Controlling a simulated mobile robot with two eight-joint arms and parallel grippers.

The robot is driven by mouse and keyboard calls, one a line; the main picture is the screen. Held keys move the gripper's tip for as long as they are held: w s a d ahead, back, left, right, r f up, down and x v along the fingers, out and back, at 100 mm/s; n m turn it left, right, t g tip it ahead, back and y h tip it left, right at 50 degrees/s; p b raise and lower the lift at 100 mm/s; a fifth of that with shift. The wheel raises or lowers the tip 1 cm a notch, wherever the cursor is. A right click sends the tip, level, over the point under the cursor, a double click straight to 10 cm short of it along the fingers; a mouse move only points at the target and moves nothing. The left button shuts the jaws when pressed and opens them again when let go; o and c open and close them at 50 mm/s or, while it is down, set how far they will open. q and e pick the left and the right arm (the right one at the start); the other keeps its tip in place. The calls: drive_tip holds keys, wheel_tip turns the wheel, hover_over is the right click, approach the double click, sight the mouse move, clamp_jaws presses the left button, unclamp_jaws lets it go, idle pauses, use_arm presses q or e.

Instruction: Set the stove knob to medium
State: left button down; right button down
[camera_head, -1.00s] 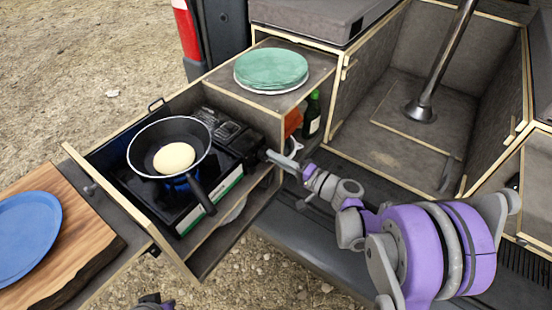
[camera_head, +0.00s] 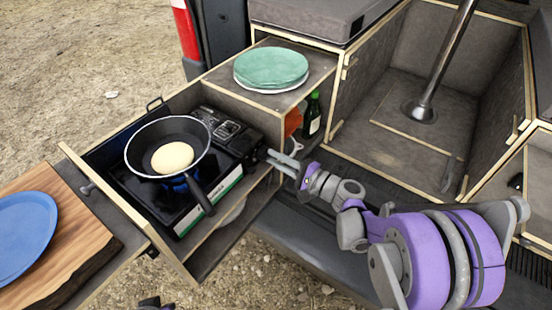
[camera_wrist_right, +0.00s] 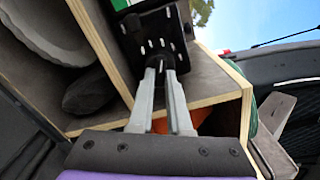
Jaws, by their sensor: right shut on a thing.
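The gas stove (camera_head: 215,192) sits in the pulled-out drawer, with a blue flame under the pan. My right gripper (camera_head: 268,156) reaches the stove's right end from the right. In the right wrist view its two grey fingers (camera_wrist_right: 160,66) converge and are shut on a small dark part at the black stove end (camera_wrist_right: 152,30), where the stove knob sits. The knob itself is mostly hidden by the fingertips, so its setting cannot be read. Only a small dark and purple piece of my left arm shows at the bottom edge.
A black pan (camera_head: 135,172) with an egg (camera_head: 172,156) stands on the burner. A wooden board (camera_head: 75,235) with a blue plate (camera_head: 25,235) is at the left. Green plates (camera_head: 271,66) lie on the shelf above. A dark green bottle (camera_head: 312,115) stands close behind my right gripper.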

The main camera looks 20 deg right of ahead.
idle(0.3)
drive_tip(key=c, duration=0.9)
unclamp_jaws()
drive_tip(key=shift+o, duration=0.2)
drive_tip(key=shift+s+d, duration=0.1)
drive_tip(key=v, duration=1)
drive_tip(key=shift+s+d, duration=0.2)
